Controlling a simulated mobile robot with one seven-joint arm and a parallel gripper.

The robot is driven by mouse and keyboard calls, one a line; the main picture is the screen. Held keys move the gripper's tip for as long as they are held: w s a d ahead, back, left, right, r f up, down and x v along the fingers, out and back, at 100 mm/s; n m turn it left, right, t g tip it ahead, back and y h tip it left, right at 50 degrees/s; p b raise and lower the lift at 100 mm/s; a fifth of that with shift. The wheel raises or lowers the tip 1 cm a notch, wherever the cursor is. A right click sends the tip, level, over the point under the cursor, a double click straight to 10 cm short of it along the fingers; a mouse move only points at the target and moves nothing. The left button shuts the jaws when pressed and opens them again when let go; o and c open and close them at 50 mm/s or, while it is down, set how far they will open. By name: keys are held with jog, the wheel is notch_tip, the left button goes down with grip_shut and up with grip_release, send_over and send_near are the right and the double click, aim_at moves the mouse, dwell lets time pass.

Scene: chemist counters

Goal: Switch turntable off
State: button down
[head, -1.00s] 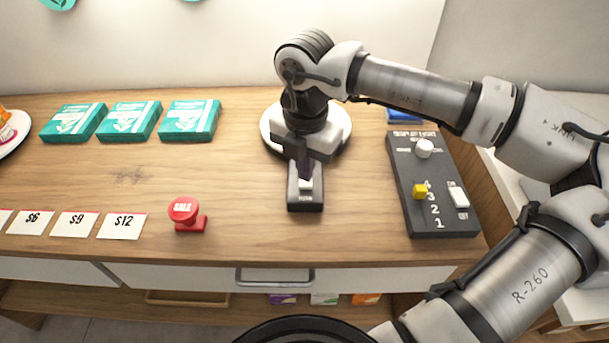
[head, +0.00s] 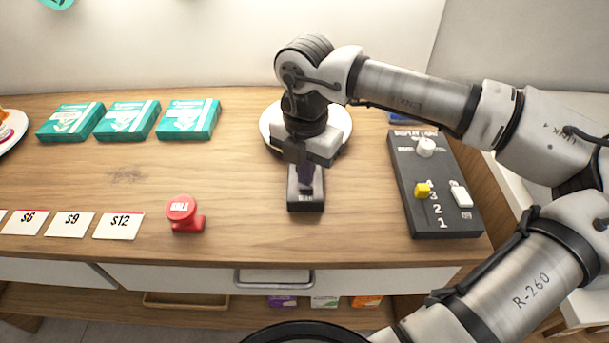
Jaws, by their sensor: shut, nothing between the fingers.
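The turntable (head: 341,131) is a white round disc on the wooden counter, largely hidden behind my gripper and wrist. A dark switch box (head: 305,203) sticks out in front of it towards the counter's front edge. My gripper (head: 305,183) points down over this box with its fingers shut and empty. The fingertips are at or just above the switch; contact cannot be told. The light rocker on the box, visible earlier, is now hidden by the fingers, so its position cannot be seen.
A dark control panel (head: 434,220) with a white knob, yellow slider and white switch lies to the right. A red SALE stamp (head: 183,214) stands to the left. Teal boxes (head: 188,120) and price cards (head: 118,226) are further left. A drawer handle (head: 275,279) is below the counter edge.

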jog(key=shift+f, duration=0.2)
jog(key=shift+r+p, duration=1.45)
jog(key=shift+r, duration=2.1)
